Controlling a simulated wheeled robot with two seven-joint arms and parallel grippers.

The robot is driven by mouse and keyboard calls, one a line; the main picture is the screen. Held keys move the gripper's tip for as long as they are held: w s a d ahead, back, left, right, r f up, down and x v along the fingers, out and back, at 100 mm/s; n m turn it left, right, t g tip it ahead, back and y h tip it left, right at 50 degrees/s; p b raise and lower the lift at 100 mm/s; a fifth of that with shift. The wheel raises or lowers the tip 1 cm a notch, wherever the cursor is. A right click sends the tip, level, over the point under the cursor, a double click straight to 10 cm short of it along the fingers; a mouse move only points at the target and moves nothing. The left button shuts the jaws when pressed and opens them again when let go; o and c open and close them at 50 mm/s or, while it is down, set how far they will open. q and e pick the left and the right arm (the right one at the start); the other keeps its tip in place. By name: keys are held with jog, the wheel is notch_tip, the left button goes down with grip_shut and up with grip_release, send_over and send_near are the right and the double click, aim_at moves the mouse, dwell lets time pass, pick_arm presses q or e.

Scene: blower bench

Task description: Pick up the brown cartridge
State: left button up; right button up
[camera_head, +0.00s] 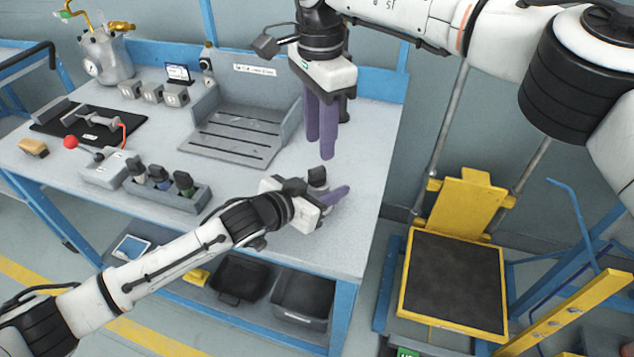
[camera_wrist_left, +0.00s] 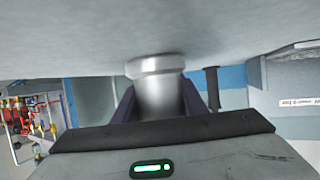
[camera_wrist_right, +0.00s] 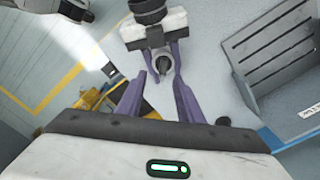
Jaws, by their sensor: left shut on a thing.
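My left gripper (camera_head: 328,197) is shut on a grey cylindrical cartridge with a dark cap (camera_head: 317,177), near the bench's right edge. In the left wrist view, the cartridge's metal body (camera_wrist_left: 160,95) sits between the fingers, and its pale rim appears to meet the bench top. I cannot make out a brown colour on it. My right gripper (camera_head: 320,140) is above and behind it, fingers pointing down. In the right wrist view, its fingers (camera_wrist_right: 157,85) are apart and empty, and the held cartridge (camera_wrist_right: 165,66) shows beyond them.
A grey holder (camera_head: 150,194) with several dark-capped cartridges stands left of my left gripper. Beside it are a red-ball lever box (camera_head: 103,172) and a slotted grey fixture (camera_head: 228,137). A yellow-framed platform (camera_head: 455,275) stands right of the bench. The front right bench top is mostly clear.

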aim_at(317, 168)
jog(key=shift+w+a+f, duration=0.15)
jog(key=shift+f, duration=1.65)
jog(key=shift+w+a+f, duration=0.1)
jog(key=shift+f, duration=1.65)
grip_shut()
